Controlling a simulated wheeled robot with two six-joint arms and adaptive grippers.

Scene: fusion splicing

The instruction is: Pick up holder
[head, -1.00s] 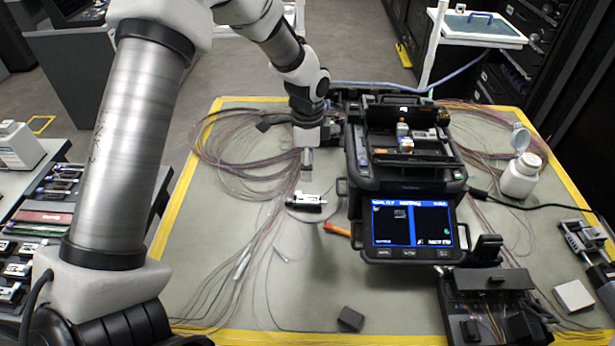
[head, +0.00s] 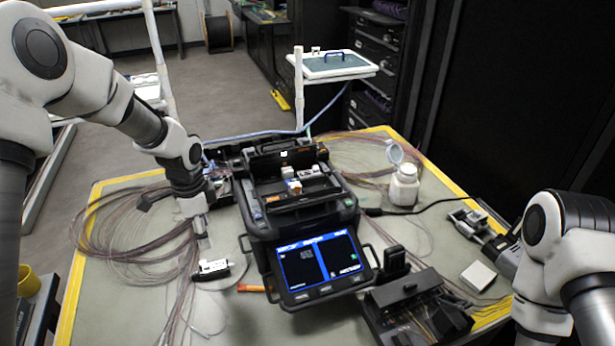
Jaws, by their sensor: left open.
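A small white-and-black holder (head: 213,270) lies on the table left of the splicer, in the head view. My left gripper (head: 203,240) points down just behind the holder in the picture, with a small visible gap between them. It is open and holds nothing that I can see. Its fingers are small and seen nearly edge-on.
The fusion splicer (head: 305,205) with its lit screen stands close to the right of my left gripper. Loose fibre coils (head: 110,225) spread to the left. An orange-handled tool (head: 250,288) lies near the holder. A white bottle (head: 404,185) stands at the back right.

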